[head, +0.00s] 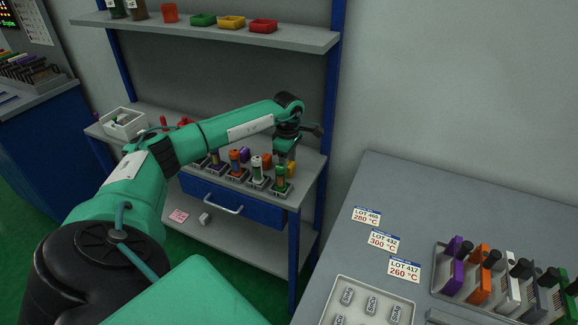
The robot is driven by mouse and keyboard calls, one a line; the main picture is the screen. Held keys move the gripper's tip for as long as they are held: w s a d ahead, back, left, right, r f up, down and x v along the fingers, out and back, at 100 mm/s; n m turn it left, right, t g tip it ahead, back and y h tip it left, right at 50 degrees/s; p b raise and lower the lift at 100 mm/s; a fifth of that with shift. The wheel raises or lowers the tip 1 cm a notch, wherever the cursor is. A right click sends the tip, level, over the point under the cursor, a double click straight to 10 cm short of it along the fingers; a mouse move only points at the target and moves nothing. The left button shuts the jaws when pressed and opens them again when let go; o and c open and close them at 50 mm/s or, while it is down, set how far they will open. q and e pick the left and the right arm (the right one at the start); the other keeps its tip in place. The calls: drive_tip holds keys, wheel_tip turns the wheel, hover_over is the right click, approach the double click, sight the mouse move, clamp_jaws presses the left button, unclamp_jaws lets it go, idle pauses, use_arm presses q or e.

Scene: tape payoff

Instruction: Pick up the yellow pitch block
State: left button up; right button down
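A small yellow-orange block (291,168) shows at the right end of the bench on the blue rack, close beside my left gripper; I cannot tell for sure that it is the yellow pitch block. My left gripper (284,158) points down over this end of the bench, just behind the row of spools. Its fingers are small and dark, and I cannot tell whether they are open or touching anything. A purple block (245,155) stands behind the spools further left. My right gripper is not in view.
Several coloured spools in dark holders (236,168) line the bench front above a blue drawer (228,202). A shelf (200,30) with coloured bins hangs above. A white bin (124,124) sits at the left. A grey table (470,205) with lot cards and holders stands right.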

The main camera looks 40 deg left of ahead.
use_arm(q)
drive_tip(key=c, duration=0.7)
drive_tip(key=shift+c, duration=0.7)
drive_tip(key=shift+r, duration=0.15)
